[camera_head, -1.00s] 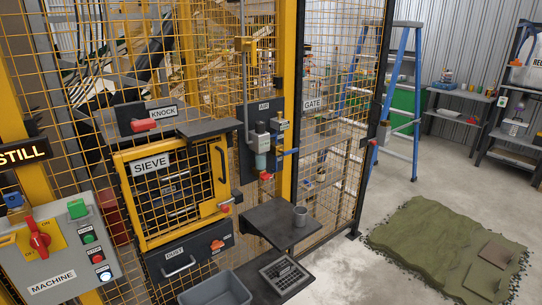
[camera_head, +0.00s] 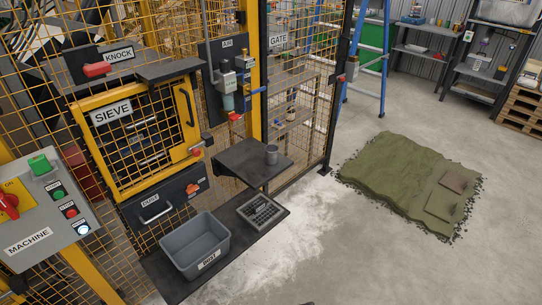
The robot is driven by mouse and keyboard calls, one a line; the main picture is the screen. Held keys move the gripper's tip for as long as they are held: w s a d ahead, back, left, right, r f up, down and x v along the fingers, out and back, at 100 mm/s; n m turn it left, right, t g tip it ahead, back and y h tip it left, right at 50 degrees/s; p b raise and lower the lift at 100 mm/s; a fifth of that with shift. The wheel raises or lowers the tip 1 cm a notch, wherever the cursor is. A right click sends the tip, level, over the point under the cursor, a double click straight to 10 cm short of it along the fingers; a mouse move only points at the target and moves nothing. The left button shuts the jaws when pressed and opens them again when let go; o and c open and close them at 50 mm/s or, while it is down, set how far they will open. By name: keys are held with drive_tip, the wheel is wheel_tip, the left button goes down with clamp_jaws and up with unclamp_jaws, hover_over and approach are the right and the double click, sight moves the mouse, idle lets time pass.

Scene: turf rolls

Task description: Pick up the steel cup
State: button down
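Nothing touches the cup in this view. My gripper is not in view. A small dark shape shows at the bottom edge of the picture, too little to tell what it is.
A lower dark shelf (camera_head: 163,276) holds a grey dust bin (camera_head: 195,247) and a black slotted tray (camera_head: 260,209). The sieve door (camera_head: 137,128) and dust drawer (camera_head: 158,207) are left of the cup. Turf (camera_head: 395,170) lies on the floor at right, with free floor around it.

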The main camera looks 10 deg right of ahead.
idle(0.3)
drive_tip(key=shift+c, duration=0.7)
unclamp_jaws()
